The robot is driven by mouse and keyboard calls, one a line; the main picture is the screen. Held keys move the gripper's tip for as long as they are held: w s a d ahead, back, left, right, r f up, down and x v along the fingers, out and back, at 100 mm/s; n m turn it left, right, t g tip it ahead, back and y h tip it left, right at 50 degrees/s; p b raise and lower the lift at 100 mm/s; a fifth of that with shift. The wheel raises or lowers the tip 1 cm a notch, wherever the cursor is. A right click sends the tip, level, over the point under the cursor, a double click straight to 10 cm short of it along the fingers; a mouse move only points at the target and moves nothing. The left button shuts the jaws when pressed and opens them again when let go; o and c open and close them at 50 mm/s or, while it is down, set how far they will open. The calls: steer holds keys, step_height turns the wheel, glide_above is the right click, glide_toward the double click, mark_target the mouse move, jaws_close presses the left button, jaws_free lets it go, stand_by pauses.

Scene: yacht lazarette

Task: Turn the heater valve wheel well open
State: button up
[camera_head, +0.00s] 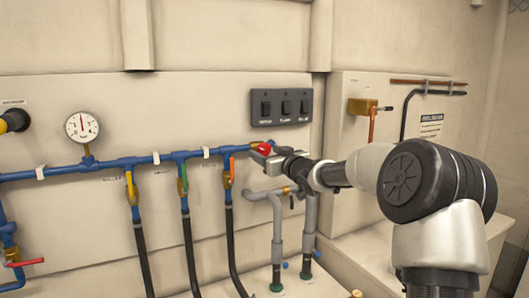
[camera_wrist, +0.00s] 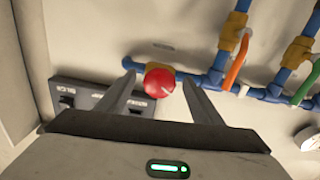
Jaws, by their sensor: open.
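A red round valve wheel (camera_head: 264,148) sits on a brass fitting at the right end of the blue pipe. Its label is not readable, so I cannot confirm that it is the heater valve. In the wrist view the red wheel (camera_wrist: 159,83) shows between the two fingers of my gripper (camera_wrist: 158,76), with a gap on each side. In the head view my gripper (camera_head: 273,160) is at the wheel and partly hides it. The fingers are open, and I cannot tell whether they touch the wheel.
A black switch panel (camera_head: 281,107) is just above my gripper. Orange (camera_head: 232,170), green (camera_head: 184,180) and yellow (camera_head: 130,187) lever handles hang along the blue pipe to the left. Grey pipes (camera_head: 277,225) stand below. A pressure gauge (camera_head: 83,127) and another red handle (camera_head: 25,263) are farther left.

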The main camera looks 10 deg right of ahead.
steer(key=shift+x, duration=0.9)
steer(key=shift+c, duration=0.4)
steer(key=c, duration=0.9)
steer(key=shift+c, duration=0.2)
